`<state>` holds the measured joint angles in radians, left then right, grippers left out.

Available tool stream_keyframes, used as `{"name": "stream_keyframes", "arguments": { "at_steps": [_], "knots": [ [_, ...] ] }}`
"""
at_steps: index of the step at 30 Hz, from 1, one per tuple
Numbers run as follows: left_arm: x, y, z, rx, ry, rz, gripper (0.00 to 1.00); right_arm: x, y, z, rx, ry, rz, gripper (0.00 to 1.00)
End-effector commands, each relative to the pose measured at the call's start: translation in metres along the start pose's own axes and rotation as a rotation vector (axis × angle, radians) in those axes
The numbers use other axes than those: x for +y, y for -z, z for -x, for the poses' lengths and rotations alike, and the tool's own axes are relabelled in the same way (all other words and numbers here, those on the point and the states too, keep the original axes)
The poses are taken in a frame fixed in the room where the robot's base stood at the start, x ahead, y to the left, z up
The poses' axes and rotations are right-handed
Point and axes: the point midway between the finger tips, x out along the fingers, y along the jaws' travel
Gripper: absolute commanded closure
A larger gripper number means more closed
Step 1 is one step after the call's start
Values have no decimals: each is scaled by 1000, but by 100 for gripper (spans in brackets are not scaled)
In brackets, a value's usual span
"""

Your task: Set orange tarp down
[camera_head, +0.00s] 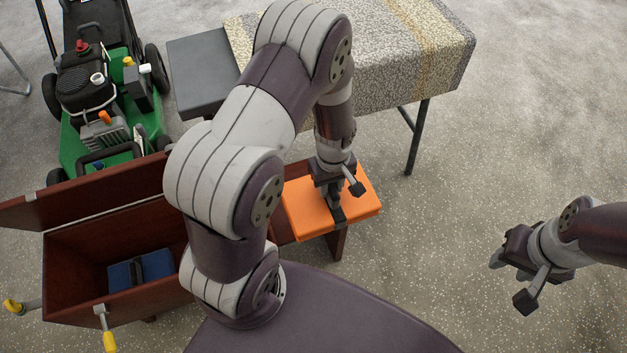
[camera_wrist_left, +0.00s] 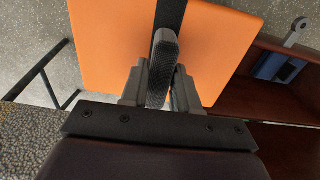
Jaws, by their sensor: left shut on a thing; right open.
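In the left wrist view, the tarp (camera_wrist_left: 110,45) fills the upper middle, with the gripper fingers (camera_wrist_left: 163,75) at the black strap. My right gripper (camera_head: 498,260) is open and empty, off to the right over the floor.
An open dark red wooden chest (camera_head: 75,290) with a folded blue bundle (camera_head: 123,276) inside stands at the lower left. A green lawn mower (camera_head: 72,145) is at the upper left. A cloth-covered table (camera_head: 410,55) is behind the tarp. The floor on the right is clear.

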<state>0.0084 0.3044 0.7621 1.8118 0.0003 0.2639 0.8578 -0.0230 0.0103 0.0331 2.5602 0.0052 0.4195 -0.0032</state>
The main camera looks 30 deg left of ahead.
Motion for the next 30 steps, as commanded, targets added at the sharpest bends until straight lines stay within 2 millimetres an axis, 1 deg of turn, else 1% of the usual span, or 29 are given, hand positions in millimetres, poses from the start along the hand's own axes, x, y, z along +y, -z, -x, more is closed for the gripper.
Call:
{"name": "stream_keyframes", "arguments": {
  "at_steps": [1,6,9,11,14,16,21,23,30],
  "knots": [
    [-1,14,-12,1,-1,8,100,0,-1,-7,-1,0,0,57],
    [-2,63,-42,2,-2,6,100,0,-2,-18,-1,0,0,57],
    [-2,84,-53,3,-2,2,100,0,-3,-22,-1,0,0,57],
    [-2,92,-57,2,-2,2,100,0,-3,-23,-1,0,0,57],
    [-3,99,-61,1,-1,-2,100,0,-3,-24,0,0,0,57],
    [-3,99,-68,0,0,-2,100,0,-3,-26,0,0,0,57],
    [-3,99,-98,0,0,-3,100,0,-4,-34,0,0,0,57],
    [-3,99,-101,2,-1,-3,100,0,-4,-34,0,0,0,57],
    [-2,99,-101,2,-1,-3,100,0,-4,-34,0,0,0,57]
  ]
}}
